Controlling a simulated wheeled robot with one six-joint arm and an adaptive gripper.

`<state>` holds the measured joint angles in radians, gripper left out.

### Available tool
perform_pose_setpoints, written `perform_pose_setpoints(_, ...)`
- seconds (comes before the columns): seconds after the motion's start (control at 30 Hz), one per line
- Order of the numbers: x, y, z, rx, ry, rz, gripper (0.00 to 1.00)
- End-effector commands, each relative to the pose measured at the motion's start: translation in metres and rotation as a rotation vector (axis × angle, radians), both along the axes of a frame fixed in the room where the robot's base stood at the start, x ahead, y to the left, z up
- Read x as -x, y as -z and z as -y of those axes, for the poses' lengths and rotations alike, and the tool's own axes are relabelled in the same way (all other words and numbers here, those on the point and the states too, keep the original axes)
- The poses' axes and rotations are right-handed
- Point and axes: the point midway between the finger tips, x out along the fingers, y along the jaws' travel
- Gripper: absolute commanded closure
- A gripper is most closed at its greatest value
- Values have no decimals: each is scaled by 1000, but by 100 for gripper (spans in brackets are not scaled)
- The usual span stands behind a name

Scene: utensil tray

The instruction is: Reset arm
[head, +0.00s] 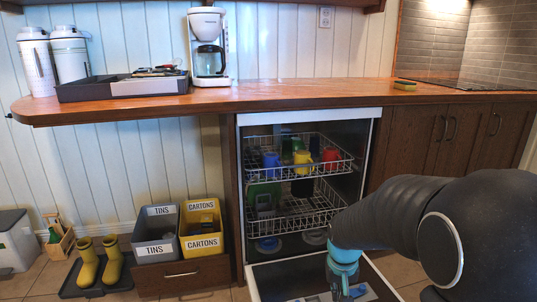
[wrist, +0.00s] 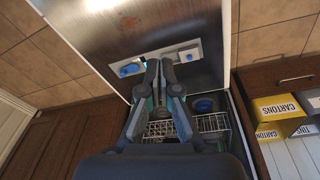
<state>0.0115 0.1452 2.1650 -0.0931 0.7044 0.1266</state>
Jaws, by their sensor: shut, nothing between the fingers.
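My gripper (wrist: 160,68) is shut and empty in the wrist view, its two dark fingers together over the inside of the open dishwasher door (wrist: 185,20). In the head view my dark arm reaches in from the right, and its end with a teal band hangs over the lowered door, in front of the racks. The fingertips are hard to make out there. The utensil tray (head: 84,93), dark grey with a lighter section, sits on the wooden counter at the left, with several utensils (head: 158,71) lying at its top.
The dishwasher's wire racks (head: 325,165) hold several mugs and dishes. A coffee maker (head: 208,45) and two white canisters (head: 70,55) stand on the counter (head: 300,93). Tins (head: 155,250) and cartons (head: 202,245) bins and yellow boots (head: 88,262) are low left. A sponge (head: 405,85) lies right.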

Motion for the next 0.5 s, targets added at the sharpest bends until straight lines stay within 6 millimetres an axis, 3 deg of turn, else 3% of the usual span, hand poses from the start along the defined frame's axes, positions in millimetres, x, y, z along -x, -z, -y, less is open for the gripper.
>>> perform_pose_setpoints(0.03,16,-15,-1,-3,-16,-1,100)
perform_pose_setpoints(0.2,69,-49,-6,-14,-61,-8,100)
perform_pose_setpoints(0.5,147,-96,-14,-39,-78,54,100)
